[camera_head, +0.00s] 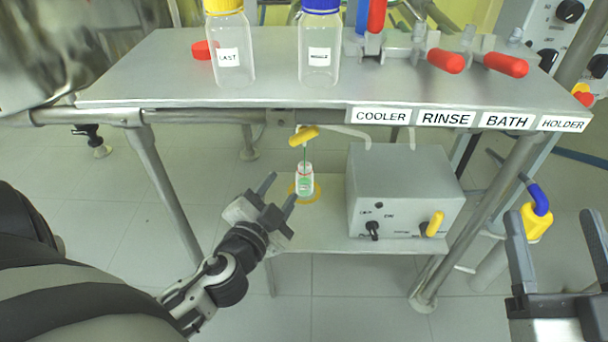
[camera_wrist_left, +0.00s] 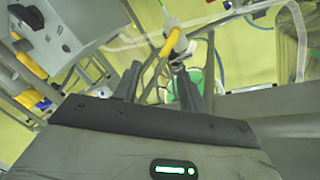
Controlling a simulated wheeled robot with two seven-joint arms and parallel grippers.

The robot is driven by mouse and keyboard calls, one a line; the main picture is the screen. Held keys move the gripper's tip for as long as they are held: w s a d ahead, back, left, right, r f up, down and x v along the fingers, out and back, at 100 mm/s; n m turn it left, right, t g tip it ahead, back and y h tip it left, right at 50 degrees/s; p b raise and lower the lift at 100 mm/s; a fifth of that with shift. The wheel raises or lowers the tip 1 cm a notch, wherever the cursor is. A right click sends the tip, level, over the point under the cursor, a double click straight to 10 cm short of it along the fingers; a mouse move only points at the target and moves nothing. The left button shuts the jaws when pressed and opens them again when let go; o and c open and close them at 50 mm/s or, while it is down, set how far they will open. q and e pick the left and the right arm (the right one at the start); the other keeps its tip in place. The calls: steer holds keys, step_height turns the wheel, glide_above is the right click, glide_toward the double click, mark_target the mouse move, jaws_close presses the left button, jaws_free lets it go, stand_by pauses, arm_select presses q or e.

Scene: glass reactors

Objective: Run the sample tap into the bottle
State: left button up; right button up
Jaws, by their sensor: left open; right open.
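The sample tap (camera_head: 304,135) with its yellow handle hangs under the upper shelf edge. A thin green stream runs from it down into the small open bottle (camera_head: 305,184), which stands upright on a yellow ring (camera_head: 314,196) on the lower shelf and holds green liquid. My left gripper (camera_head: 281,188) is open and empty, just left of the bottle and below the tap. In the left wrist view the yellow handle (camera_wrist_left: 155,72) shows between my fingers, apparently beyond them. Something green, probably the bottle, is partly hidden behind a finger. My right gripper (camera_head: 551,213) is open and empty at the lower right.
A grey control box (camera_head: 400,185) stands right of the bottle on the lower shelf. The bottle marked LAST (camera_head: 229,58) and another with a blue cap (camera_head: 319,65) stand on the upper shelf (camera_head: 150,75). Red-handled valves (camera_head: 446,61) sit to the right. Frame legs flank the lower shelf.

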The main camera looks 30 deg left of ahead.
mark_target(301, 140)
arm_select(q)
step_height(301, 140, down, 4)
steer(key=w+a+m+t+b, duration=0.2)
steer(key=t+b, duration=0.1)
steer(key=b, duration=0.4)
steer(key=shift+m, duration=0.6)
steer(key=x, duration=0.5)
steer(key=r+p+x, duration=0.1)
steer(key=x, duration=0.8)
steer(key=shift+w+a+r+p, duration=0.1)
steer(key=shift+a+r+p, duration=0.2)
steer(key=shift+a+p, duration=0.05)
steer(key=shift+w+a+r+y, duration=0.15)
steer(key=shift+w+y, duration=0.25)
steer(key=shift+w, duration=0.25)
arm_select(e)
steer(key=shift+s+a+f+m+y, duration=0.1)
steer(key=shift+s+a+f+y, duration=0.1)
steer(key=shift+s+f+y, duration=0.35)
steer(key=shift+s+a+f+m+y, duration=0.15)
steer(key=shift+s+f, duration=0.15)
steer(key=shift+f, duration=0.45)
steer(key=shift+s+a+f+m+y, duration=0.1)
steer(key=shift+s+a+f+y, duration=0.2)
steer(key=shift+f, duration=0.35)
steer(key=shift+s+d, duration=0.1)
arm_select(q)
steer(key=c, duration=0.9)
